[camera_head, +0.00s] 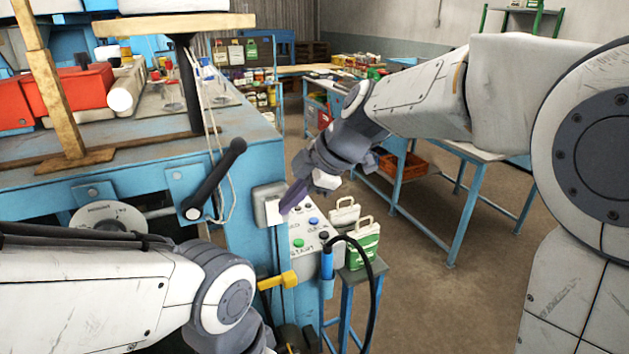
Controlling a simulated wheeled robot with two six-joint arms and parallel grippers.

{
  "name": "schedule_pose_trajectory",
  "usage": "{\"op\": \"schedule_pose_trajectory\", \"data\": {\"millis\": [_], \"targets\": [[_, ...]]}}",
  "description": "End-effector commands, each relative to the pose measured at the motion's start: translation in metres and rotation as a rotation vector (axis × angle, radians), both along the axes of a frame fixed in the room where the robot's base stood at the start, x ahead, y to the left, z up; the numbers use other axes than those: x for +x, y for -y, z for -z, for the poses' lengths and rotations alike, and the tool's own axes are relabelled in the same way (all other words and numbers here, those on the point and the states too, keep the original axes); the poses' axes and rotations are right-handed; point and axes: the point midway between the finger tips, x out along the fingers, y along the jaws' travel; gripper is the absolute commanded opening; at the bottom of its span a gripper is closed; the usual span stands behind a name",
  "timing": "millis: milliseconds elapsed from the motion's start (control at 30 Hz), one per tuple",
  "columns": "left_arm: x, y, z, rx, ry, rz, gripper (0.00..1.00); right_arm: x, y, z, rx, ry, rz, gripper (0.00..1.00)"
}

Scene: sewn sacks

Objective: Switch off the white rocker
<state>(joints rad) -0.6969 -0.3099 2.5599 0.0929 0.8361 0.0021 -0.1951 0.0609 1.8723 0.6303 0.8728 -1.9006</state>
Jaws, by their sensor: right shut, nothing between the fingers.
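The white rocker (273,211) sits in a pale switch box (259,205) on the corner of the blue machine (243,241). My right gripper (286,206) comes in from the right with its dark fingers shut and empty. Its fingertips are right beside the rocker's right side; I cannot tell whether they touch it. Which way the rocker is tipped is too small to tell. My left arm is at the lower left, and its gripper is out of view below the frame.
A button panel (309,236) with coloured buttons is just below my right gripper. A black lever (216,178) stands left of the switch box, and a yellow handle (278,281) is below it. Green-and-white sacks (361,246) stand on a small stand.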

Motion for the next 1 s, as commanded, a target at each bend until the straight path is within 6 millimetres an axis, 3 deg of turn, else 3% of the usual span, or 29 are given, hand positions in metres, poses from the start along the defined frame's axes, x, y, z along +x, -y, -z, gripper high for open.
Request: {"op": "schedule_pose_trajectory", "data": {"millis": [67, 100, 300, 500, 700, 1000], "targets": [[0.0, 0.0, 0.016, 0.0, 0.0, -0.001, 0.48, -0.012, -0.003, 0.003, 0.001, 0.004, -0.015, 0.0], [0.0, 0.0, 0.016, 0.001, -0.001, -0.001, 0.48, -0.011, 0.002, -0.01, 0.002, 0.009, -0.012, 0.0], [0.0, 0.0, 0.026, 0.0, 0.0, 0.0, 0.48, -0.017, 0.031, -0.051, 0.0, 0.006, -0.001, 0.0], [0.0, 0.0, 0.03, 0.0, 0.0, 0.0, 0.48, -0.022, 0.046, -0.079, 0.0, 0.003, -0.001, 0.0], [0.0, 0.0, 0.031, 0.0, 0.0, 0.0, 0.48, -0.024, 0.049, -0.089, 0.0, 0.0, -0.002, 0.0], [0.0, 0.0, 0.031, 0.0, 0.0, 0.0, 0.48, -0.024, 0.048, -0.088, 0.0, -0.003, -0.004, 0.0]]}}
